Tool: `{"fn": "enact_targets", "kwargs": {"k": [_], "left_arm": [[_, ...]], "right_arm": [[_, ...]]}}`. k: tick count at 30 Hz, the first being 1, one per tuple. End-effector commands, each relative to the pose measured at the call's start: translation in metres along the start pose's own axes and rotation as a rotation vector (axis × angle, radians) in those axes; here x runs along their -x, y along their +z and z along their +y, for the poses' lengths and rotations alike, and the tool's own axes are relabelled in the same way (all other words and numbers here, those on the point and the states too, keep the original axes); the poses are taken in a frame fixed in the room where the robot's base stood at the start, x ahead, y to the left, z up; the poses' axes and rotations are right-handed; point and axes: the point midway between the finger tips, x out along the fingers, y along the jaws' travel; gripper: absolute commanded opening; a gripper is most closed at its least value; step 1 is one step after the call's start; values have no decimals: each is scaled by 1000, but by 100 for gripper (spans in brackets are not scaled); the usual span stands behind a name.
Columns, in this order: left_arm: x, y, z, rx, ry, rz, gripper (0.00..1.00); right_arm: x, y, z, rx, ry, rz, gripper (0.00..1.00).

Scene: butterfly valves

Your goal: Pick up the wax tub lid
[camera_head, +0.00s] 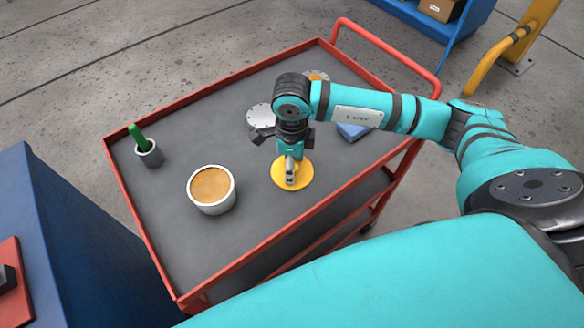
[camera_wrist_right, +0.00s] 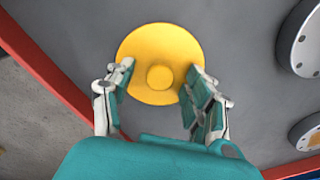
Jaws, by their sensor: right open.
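The wax tub lid is a flat yellow disc (camera_head: 304,175) with a small round knob in its middle. It lies on the grey top of the red cart, near the front right edge. In the right wrist view the lid (camera_wrist_right: 160,42) is at the upper middle. My right gripper (camera_head: 290,178) is over the lid, pointing down, and covers part of it in the head view. In the wrist view its fingers (camera_wrist_right: 160,74) are apart, one on each side of the knob, with nothing between them gripped. My left gripper is not in view.
A white tub of tan wax (camera_head: 211,187) stands uncovered left of the lid. A dark cup with a green-handled tool (camera_head: 149,154) is at the left. A grey metal flange (camera_head: 261,117) and a blue item (camera_head: 352,131) lie behind. The cart has a raised red rim (camera_head: 220,86).

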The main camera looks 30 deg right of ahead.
Motion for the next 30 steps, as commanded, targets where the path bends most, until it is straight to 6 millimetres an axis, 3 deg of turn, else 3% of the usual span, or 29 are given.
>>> {"fn": "enact_targets", "kwargs": {"k": [2,13,23,30], "left_arm": [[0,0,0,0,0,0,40],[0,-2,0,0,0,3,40],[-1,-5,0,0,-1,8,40],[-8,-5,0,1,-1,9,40]], "right_arm": [[0,0,0,0,0,0,55],[1,0,0,0,0,0,10],[4,0,0,0,0,-1,10],[26,1,-1,0,-3,-4,10]]}}
